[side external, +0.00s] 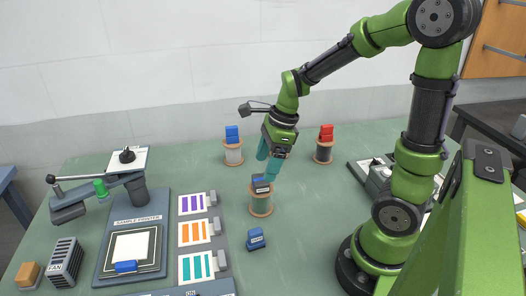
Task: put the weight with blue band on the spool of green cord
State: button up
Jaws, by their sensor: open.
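A dark grey weight with a blue band (261,187) sits on top of the spool of green cord (261,205), near the middle of the table. The spool stands upright with tan flanges. My gripper (268,168) has teal fingers, is open, and is just above the weight, at its upper edge. I cannot tell whether a finger still touches the weight.
A spool with a blue block (232,135) stands behind left, and one with a red block (326,132) behind right. Colour-striped cards (193,204) and the sample printer (131,243) are at left.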

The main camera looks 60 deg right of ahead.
jog(key=v, duration=0.7)
jog(key=s+a+r+n+t, duration=0.2)
jog(key=a+n, duration=0.3)
jog(key=n, duration=0.6)
jog(key=s+a+r+n+t, duration=0.2)
jog(key=s+a+n, duration=0.2)
jog(key=n, duration=0.8)
jog(key=shift+a+r+t, duration=0.25)
jog(key=shift+a+t, duration=0.15)
